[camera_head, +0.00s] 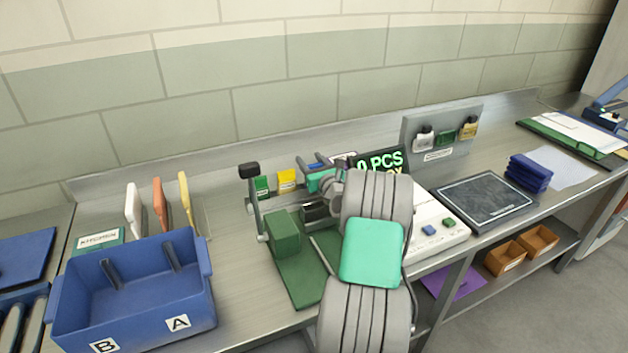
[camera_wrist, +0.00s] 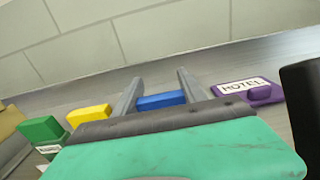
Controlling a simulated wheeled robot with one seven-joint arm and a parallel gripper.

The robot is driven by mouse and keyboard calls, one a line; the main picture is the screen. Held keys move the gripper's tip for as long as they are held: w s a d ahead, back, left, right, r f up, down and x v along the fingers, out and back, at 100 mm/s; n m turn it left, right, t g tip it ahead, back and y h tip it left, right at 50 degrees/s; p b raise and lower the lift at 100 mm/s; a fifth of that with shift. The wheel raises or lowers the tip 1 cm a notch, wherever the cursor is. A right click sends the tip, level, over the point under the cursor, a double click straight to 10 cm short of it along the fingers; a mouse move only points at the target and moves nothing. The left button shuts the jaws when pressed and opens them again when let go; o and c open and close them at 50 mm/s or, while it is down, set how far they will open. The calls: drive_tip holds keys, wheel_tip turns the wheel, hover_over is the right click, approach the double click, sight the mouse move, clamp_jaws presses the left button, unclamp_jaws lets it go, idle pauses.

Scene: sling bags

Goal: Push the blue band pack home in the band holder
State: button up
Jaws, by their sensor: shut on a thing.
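The blue band pack (camera_wrist: 160,101) is between the two fingers of my gripper (camera_wrist: 158,92) in the wrist view, and the gripper is shut on it. In the head view a bit of the blue pack (camera_head: 317,166) shows beyond the teal gripper body. A green pack (camera_head: 262,186) and a yellow pack (camera_head: 286,180) stand to its left; both also show in the wrist view. The band holder itself is mostly hidden behind my gripper and arm, so I cannot tell how deep the blue pack sits.
A purple HOTEL tag (camera_wrist: 250,92) is right of the fingers. A green press (camera_head: 285,238) with a lever stands left of my arm. A blue bin (camera_head: 130,300) is at front left. A PCS display (camera_head: 381,161), white scale (camera_head: 437,225) and dark slate (camera_head: 486,198) lie right.

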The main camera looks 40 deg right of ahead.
clamp_jaws()
